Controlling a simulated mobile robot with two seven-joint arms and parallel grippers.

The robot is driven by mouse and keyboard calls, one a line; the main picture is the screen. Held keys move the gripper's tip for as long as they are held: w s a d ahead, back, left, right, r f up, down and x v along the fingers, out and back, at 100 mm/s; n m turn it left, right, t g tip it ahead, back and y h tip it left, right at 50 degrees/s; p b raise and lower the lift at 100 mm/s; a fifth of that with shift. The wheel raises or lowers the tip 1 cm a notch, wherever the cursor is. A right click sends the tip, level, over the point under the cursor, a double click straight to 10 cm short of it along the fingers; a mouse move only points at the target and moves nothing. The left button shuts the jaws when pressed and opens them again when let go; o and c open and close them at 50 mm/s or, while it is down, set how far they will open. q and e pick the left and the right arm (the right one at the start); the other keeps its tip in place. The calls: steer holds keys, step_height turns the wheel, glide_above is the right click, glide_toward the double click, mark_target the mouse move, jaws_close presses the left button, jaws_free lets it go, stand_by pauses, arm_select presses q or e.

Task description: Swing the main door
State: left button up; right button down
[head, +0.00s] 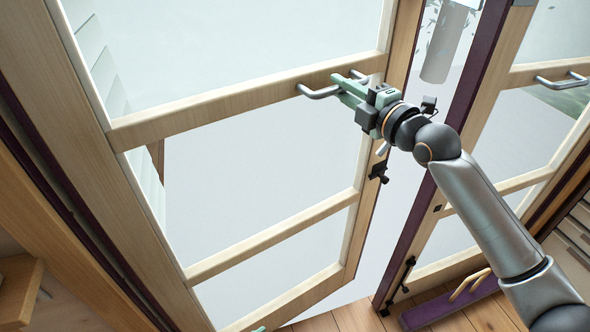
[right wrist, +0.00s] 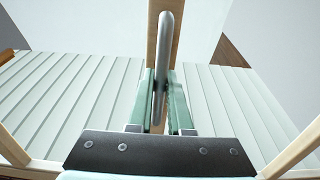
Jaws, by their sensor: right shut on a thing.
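The main door's left leaf (head: 235,250) is a wooden frame with large glass panes. It stands ajar, with a bright gap between its edge and the right leaf (head: 475,108). A grey bar handle (head: 318,92) is on its cross rail. My right gripper (head: 350,88) is shut on this handle. In the right wrist view, the handle (right wrist: 163,60) stands between the green fingers of the right gripper (right wrist: 162,100). A small green tip, probably my left gripper (head: 258,329), just shows at the bottom edge of the head view; its jaws are hidden.
The right leaf carries its own handle (head: 562,82). A dark latch (head: 379,172) sits on the left leaf's edge. A purple item with yellow loops (head: 448,308) lies low near the right leaf. A wooden ledge (head: 20,290) is at lower left.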

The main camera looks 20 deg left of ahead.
mark_target(332, 83)
steer(key=w+a+b, duration=0.1)
steer(key=b, duration=0.1)
steer(key=w+a+f+g+b, duration=0.1)
steer(key=b, duration=0.2)
steer(key=shift+a+n+y+b, duration=0.25)
steer(key=shift+n+y+b, duration=0.1)
steer(key=shift+n+y, duration=0.05)
steer(key=c, duration=1.2)
jaws_free()
steer(key=shift+w+a+r, duration=0.1)
steer(key=shift+r, duration=0.15)
steer(key=shift+c, duration=0.2)
steer(key=shift+o, duration=0.7)
arm_select(q)
steer(key=f, duration=0.1)
steer(key=w+f, duration=0.1)
steer(key=shift+w+d+f+t, duration=0.2)
steer(key=shift+f+t, duration=0.1)
steer(key=shift+f, duration=0.05)
arm_select(e)
steer(key=o, duration=0.3)
steer(key=shift+w, duration=0.1)
steer(key=shift+o, duration=0.2)
steer(key=shift+d+r, duration=0.1)
steer(key=shift+d, duration=0.1)
